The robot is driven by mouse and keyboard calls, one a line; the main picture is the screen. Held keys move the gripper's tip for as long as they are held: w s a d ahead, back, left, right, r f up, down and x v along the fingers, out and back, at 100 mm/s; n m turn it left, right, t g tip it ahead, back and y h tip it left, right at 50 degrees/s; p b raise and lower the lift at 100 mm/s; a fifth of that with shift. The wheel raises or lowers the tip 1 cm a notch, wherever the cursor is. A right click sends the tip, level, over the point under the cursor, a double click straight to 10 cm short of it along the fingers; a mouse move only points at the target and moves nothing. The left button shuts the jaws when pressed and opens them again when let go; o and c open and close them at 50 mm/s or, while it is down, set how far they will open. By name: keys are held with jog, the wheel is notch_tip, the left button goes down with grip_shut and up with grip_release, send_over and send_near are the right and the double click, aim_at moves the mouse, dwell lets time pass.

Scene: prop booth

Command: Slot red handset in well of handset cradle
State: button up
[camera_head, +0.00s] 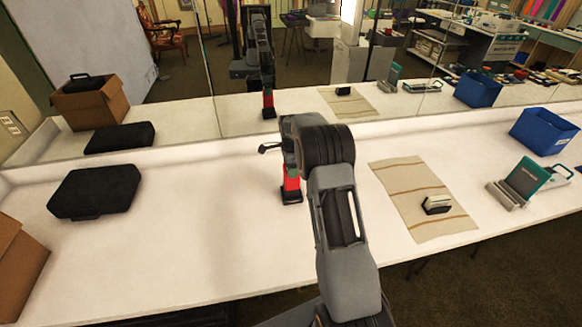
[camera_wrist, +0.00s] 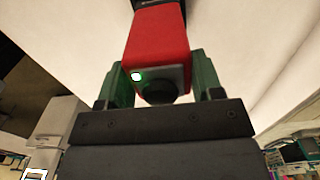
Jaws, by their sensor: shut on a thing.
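My gripper (camera_wrist: 160,82) points down and is shut on the upper end of the red handset (camera_wrist: 158,42), one green finger on each side. In the head view the gripper (camera_head: 290,163) is partly hidden by my arm, and the red handset (camera_head: 291,183) stands about upright below it. A black block (camera_head: 291,197) at the handset's lower end looks like the handset cradle on the table. Its well is hidden, and I cannot tell how deep the handset sits in it. A white or green light shows on the handset's near end.
A black case (camera_head: 95,191) and a cardboard box (camera_head: 18,268) are on the left. On the right are a striped cloth (camera_head: 405,185) with a small black block (camera_head: 437,204), a teal-and-grey device (camera_head: 525,180) and a blue bin (camera_head: 543,131). A mirror (camera_head: 190,105) runs behind the table.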

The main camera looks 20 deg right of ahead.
jog(key=shift+f, duration=0.25)
jog(key=shift+f+b, duration=0.3)
jog(key=shift+b, duration=0.15)
jog(key=o, duration=1.7)
jog(key=shift+c, duration=0.2)
jog(key=shift+r+p, duration=2.2)
jog(key=shift+r, duration=1.3)
